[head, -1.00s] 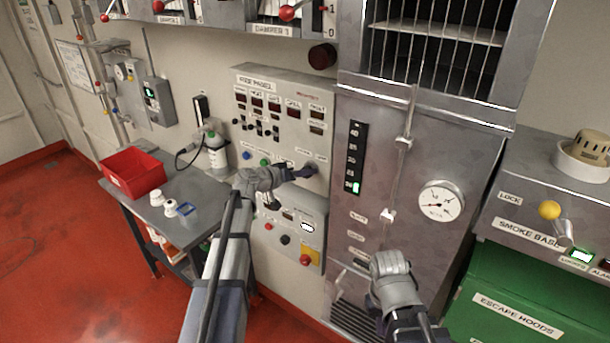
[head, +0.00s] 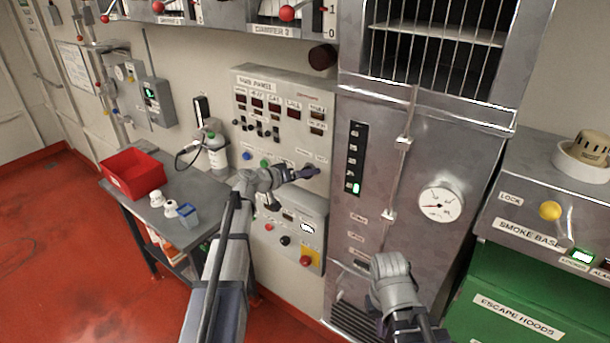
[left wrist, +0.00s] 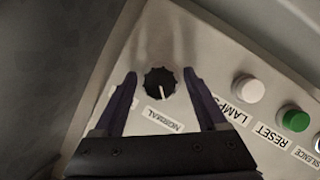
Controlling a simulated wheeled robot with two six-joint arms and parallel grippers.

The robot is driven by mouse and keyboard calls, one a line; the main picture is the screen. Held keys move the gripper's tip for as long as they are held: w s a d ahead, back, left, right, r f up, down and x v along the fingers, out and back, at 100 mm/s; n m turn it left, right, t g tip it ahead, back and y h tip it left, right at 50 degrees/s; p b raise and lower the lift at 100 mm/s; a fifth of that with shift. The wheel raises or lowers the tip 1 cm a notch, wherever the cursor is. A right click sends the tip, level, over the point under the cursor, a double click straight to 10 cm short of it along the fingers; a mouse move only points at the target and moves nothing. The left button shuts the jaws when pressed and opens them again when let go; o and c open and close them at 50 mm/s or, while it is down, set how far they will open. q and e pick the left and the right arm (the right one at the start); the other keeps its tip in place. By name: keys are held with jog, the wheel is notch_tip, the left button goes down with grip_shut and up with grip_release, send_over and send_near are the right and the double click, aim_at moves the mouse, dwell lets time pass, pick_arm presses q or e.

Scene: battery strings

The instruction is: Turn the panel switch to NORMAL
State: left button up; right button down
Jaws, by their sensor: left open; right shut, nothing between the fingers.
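The panel switch is a round black knob (left wrist: 160,83) with a white pointer line, seen in the left wrist view. The line points down in that picture, toward the upside-down NORMAL label (left wrist: 164,120) with a slight lean. My left gripper (left wrist: 160,74) is open, with one finger on each side of the knob and its tips level with it; gaps show on both sides. In the head view my left gripper (head: 308,172) is at the lower right of the grey panel (head: 270,85) and covers most of the knob. My right wrist shows low in the head view; its fingers cannot be made out.
A white LAMPS button (left wrist: 249,88) and a green RESET button (left wrist: 294,118) lie right of the knob in the left wrist view. A lower box with a red button (head: 306,261) is under the panel. A steel cabinet (head: 385,160) stands close on the right.

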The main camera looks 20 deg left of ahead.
pick_arm(q)
jog(key=p+v, duration=0.2)
jog(key=v, duration=0.5)
jog(key=shift+s+a, duration=0.2)
jog(key=shift+s, duration=0.1)
jog(key=shift+r, duration=0.1)
